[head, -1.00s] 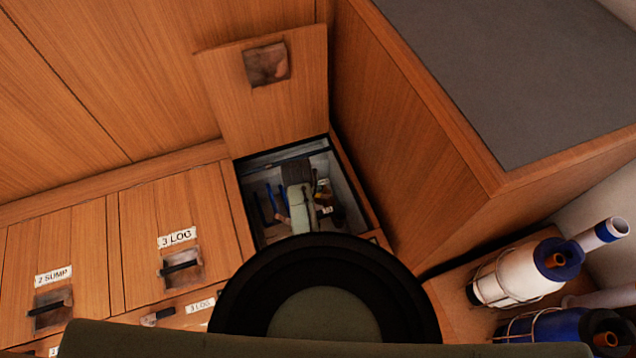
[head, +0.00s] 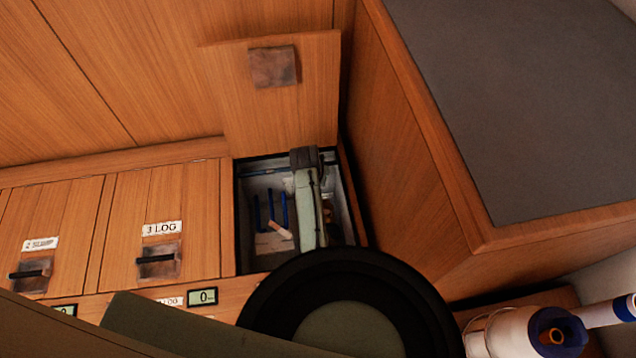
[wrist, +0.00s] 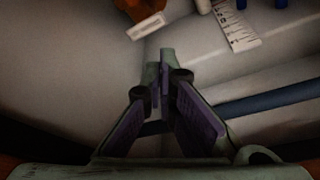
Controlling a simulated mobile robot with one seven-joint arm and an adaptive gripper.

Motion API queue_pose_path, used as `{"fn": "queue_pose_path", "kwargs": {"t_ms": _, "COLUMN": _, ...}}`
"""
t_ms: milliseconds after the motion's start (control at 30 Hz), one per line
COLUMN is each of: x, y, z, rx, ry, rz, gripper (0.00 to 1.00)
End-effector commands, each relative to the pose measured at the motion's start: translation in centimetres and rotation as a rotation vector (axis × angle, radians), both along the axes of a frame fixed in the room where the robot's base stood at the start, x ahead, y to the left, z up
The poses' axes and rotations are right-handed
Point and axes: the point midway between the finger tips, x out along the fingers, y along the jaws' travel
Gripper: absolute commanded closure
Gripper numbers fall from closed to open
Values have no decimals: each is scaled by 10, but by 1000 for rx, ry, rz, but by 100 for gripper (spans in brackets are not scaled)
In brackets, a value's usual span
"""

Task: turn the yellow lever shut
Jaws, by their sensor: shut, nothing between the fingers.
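My gripper (wrist: 162,75) shows in the wrist view with its two fingers close together and nothing between them. In the head view my arm reaches down into the open locker (head: 248,262), and its fingertips cannot be made out there. I cannot pick out a yellow lever for certain in either view. An orange part (wrist: 139,8) is cut off by the top edge of the wrist view, ahead of and apart from the fingertips; I cannot tell whether it belongs to the lever.
Blue lines (head: 284,208) stand in the locker left of my arm. A white tag (wrist: 146,27) and a marked strip (wrist: 236,28) lie beyond the fingers. A dark blue pipe (wrist: 270,98) runs to their right. The raised hatch lid (head: 270,105) leans behind the opening.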

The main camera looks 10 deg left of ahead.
Motion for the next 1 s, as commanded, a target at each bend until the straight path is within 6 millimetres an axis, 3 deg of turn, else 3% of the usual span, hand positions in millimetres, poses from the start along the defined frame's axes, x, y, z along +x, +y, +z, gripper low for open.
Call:
{"fn": "queue_pose_path", "kwargs": {"t_ms": 100, "x": 8, "y": -2, "z": -25, "rx": 0, "ry": 3, "rz": -1, "gripper": 100}}
{"fn": "queue_pose_path", "kwargs": {"t_ms": 367, "x": 24, "y": -3, "z": -70, "rx": 0, "ry": 1, "rz": -1, "gripper": 100}}
{"fn": "queue_pose_path", "kwargs": {"t_ms": 600, "x": -9, "y": 1, "z": -66, "rx": 0, "ry": 0, "rz": 1, "gripper": 100}}
{"fn": "queue_pose_path", "kwargs": {"t_ms": 1000, "x": -17, "y": 2, "z": -67, "rx": 0, "ry": 0, "rz": 0, "gripper": 100}}
